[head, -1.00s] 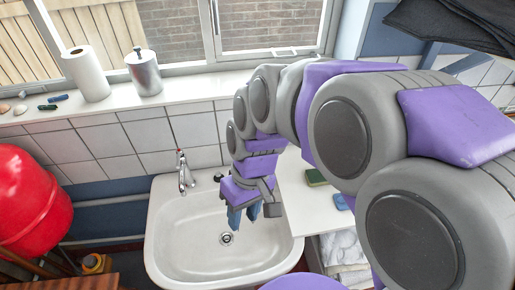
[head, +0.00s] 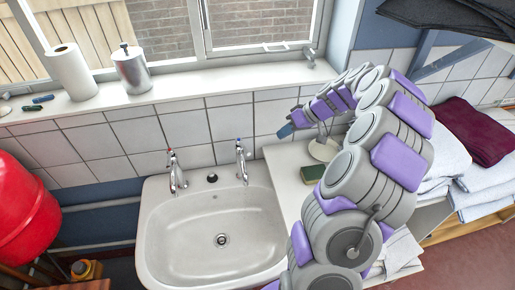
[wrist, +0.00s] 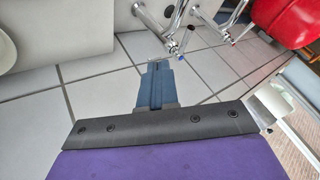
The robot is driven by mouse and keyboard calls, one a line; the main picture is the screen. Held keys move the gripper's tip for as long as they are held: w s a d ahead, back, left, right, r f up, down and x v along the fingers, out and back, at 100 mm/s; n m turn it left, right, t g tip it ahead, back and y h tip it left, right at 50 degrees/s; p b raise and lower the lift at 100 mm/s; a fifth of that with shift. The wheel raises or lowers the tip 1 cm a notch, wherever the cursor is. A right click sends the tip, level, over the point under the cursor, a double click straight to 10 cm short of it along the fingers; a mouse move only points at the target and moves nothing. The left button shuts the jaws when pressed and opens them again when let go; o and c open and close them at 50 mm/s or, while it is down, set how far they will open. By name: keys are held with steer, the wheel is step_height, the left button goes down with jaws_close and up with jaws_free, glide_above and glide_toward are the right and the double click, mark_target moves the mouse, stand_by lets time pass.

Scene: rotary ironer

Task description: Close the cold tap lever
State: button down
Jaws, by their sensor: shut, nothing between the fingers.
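The cold tap (head: 241,163) is chrome with a blue-marked top and stands at the back right of the white basin (head: 160,240). In the wrist view the cold tap (wrist: 171,28) is just beyond my fingertips, with its blue-tipped lever pointing out from it. The red-marked tap (head: 175,172) stands to its left; it also shows in the wrist view (wrist: 213,24). My gripper (head: 285,131) is shut and empty, by the tiles right of the cold tap and apart from it. Its blue fingers (wrist: 158,70) are together. The exact lever angle is hard to tell.
A green sponge (head: 312,174) and a white object (head: 323,149) are on the counter right of the basin. The sill (head: 165,88) holds a paper roll (head: 72,72) and a metal canister (head: 131,69). Folded towels (head: 486,178) lie right. The basin is empty.

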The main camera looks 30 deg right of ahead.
steer(key=w+a+f+b, duration=0.2)
steer(key=w+a+f, duration=0.2)
steer(key=a+f, duration=0.3)
steer(key=shift+w+a+b, duration=0.25)
steer(key=shift+a+b, duration=0.05)
steer(key=shift+a, duration=0.35)
steer(key=shift+f, duration=0.1)
steer(key=shift+s+a+m+t+h, duration=0.15)
steer(key=shift+a+m+t+h, duration=0.4)
steer(key=shift+m, duration=0.35)
steer(key=shift+s+a+m+t+h, duration=0.1)
steer(key=shift+a+m+t+h, duration=0.3)
steer(key=shift+a+m, duration=0.4)
steer(key=shift+d, duration=0.25)
